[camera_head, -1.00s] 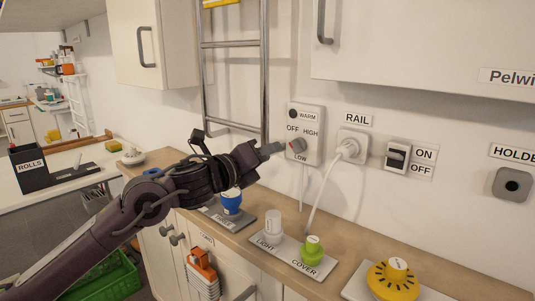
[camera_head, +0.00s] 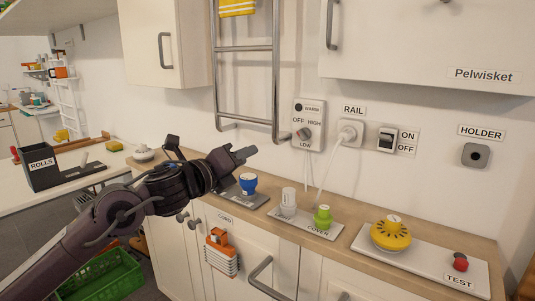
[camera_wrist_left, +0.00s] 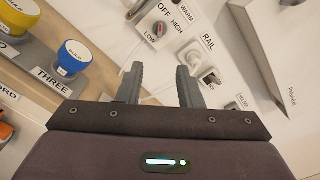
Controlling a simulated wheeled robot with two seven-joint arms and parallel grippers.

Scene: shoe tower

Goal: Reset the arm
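My left gripper (camera_head: 246,154) is in front of the counter, its fingers pointing right toward the wall. In the left wrist view its two fingers (camera_wrist_left: 158,82) stand apart with nothing between them. A white control panel (camera_head: 308,118) marked WARM, OFF, HIGH and LOW is on the wall to its right. The grey knob (camera_head: 304,134) on that panel is clear of the fingers; it also shows beyond them in the left wrist view (camera_wrist_left: 159,29). My right gripper is in neither view.
A rail plug (camera_head: 349,132) and an ON/OFF switch (camera_head: 387,140) are on the wall. On the counter stand a blue-topped piece (camera_head: 248,183), a white cup (camera_head: 289,199), a green piece (camera_head: 323,216) and a yellow knob (camera_head: 391,235). A metal ladder (camera_head: 245,85) hangs above.

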